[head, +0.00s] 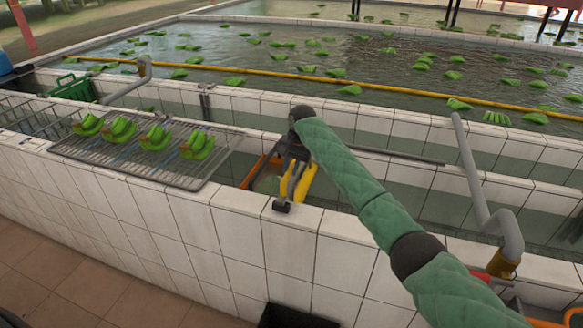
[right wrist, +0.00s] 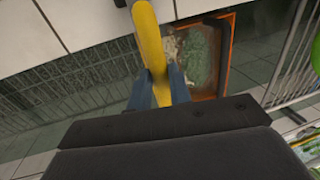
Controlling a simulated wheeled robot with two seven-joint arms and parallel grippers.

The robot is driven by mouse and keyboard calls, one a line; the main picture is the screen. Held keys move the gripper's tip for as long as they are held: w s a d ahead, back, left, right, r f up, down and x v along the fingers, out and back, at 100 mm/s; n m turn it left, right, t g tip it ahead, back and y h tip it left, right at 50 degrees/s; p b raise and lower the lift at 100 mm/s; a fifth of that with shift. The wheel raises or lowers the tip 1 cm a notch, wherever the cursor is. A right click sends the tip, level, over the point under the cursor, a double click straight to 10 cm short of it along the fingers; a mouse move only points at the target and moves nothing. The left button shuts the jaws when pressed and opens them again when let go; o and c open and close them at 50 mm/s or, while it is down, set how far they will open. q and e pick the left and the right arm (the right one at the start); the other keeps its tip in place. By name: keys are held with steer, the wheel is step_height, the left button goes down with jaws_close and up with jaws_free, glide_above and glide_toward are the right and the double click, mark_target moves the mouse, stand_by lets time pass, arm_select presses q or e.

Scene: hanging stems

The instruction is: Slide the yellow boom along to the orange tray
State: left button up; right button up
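My right gripper (head: 297,158) reaches down over the white-tiled trough. Below it is a short yellow boom (head: 303,183), seen as two yellow lengths. In the right wrist view the boom (right wrist: 149,35) is a curved bar running between the two blue-grey fingers (right wrist: 160,88), which close against its sides. The orange tray (head: 250,174) lies in the trough just left of the gripper, partly hidden by it. In the right wrist view the tray (right wrist: 233,45) is right of the boom and holds pale and green matter. My left gripper is not in view.
Several green banana bunches (head: 155,138) lie on a wire rack (head: 178,177) at left. Grey bent pipes (head: 476,185) rise at right. The tiled front wall (head: 240,240) edges the trough. Behind, a long yellow line (head: 390,95) crosses a pool with floating bunches.

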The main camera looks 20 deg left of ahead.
steer(key=o, duration=0.3)
steer(key=shift+a+r, duration=0.2)
steer(key=shift+a, duration=0.05)
steer(key=shift+o, duration=0.6)
steer(key=shift+a+f, duration=0.1)
steer(key=shift+r, duration=0.25)
steer(key=shift+d+r+b, duration=0.3)
steer(key=shift+r+b, duration=0.5)
steer(key=shift+r, duration=0.1)
steer(key=r, duration=0.1)
steer(key=r+b, duration=0.1)
steer(key=r, duration=0.1)
steer(key=shift+d+r, duration=0.25)
steer(key=shift+d, duration=0.05)
arm_select(q)
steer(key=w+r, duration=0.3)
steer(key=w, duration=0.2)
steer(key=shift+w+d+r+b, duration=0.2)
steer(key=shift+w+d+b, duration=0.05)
steer(key=shift+b, duration=0.1)
arm_select(e)
steer(key=shift+d+r, duration=0.1)
steer(key=shift+r, duration=0.8)
